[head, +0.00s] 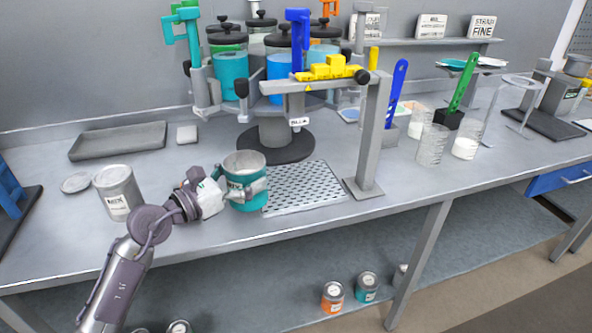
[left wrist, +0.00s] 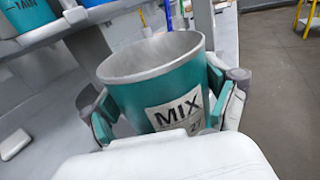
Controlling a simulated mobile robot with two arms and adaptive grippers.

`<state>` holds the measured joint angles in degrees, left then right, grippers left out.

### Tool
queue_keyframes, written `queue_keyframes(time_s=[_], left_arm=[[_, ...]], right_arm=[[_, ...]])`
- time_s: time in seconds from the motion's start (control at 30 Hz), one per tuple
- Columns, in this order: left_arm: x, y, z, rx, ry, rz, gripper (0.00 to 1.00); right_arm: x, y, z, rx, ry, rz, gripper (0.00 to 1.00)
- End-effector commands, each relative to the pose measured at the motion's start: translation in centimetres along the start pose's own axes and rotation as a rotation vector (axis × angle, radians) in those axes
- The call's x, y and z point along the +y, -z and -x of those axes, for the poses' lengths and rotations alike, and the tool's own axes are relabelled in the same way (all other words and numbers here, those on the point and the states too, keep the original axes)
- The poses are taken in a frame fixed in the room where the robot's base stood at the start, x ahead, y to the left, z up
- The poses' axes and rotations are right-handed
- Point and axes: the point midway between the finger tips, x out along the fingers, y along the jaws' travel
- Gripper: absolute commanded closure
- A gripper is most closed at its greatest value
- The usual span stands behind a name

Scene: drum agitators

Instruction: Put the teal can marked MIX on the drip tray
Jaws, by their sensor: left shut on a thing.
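The teal can marked MIX (head: 246,168) is near the front of the bench, at the left edge of the drip tray (head: 303,187). It is upright, or nearly so, and open at the top. My left gripper (head: 240,188) is shut on it from the left, with fingers on both sides. In the left wrist view the teal can (left wrist: 168,84) fills the middle, between the fingers of my gripper (left wrist: 165,112), its MIX label facing the camera. I cannot tell whether the can's base touches the bench. The drip tray is grey, perforated and empty. My right gripper is not in view.
A grey-white MIX can (head: 118,192) stands left of my gripper, with a lid (head: 76,182) beside it. A grey post with a yellow-topped arm (head: 368,135) rises at the tray's right. The drum carousel (head: 275,137) stands behind the tray. Glass beakers (head: 432,145) stand farther right.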

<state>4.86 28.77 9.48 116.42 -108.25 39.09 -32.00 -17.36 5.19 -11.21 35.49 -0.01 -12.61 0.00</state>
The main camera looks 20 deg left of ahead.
Motion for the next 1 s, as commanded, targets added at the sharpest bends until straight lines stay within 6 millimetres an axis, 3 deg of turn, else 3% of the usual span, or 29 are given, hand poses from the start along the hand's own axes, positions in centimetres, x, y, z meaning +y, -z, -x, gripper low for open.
queue_keyframes(time_s=[0.03,0.3,0.5,0.8,1.0], left_arm=[[0.0,-0.7,-1.4,-0.008,0.0,0.003,0.64],[0.0,-0.5,-8.4,-0.007,-0.001,0.003,0.64],[-0.1,-0.4,-12.4,-0.006,0.0,0.0,0.64],[0.0,-0.3,-14.7,-0.004,-0.001,0.0,0.64],[-0.1,2.5,-14.6,-0.002,-0.001,0.003,0.64]], right_arm=[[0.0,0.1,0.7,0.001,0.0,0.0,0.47],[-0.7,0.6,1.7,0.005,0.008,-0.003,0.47],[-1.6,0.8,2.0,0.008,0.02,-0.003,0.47],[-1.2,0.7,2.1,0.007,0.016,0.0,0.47],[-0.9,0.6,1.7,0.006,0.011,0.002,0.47]])
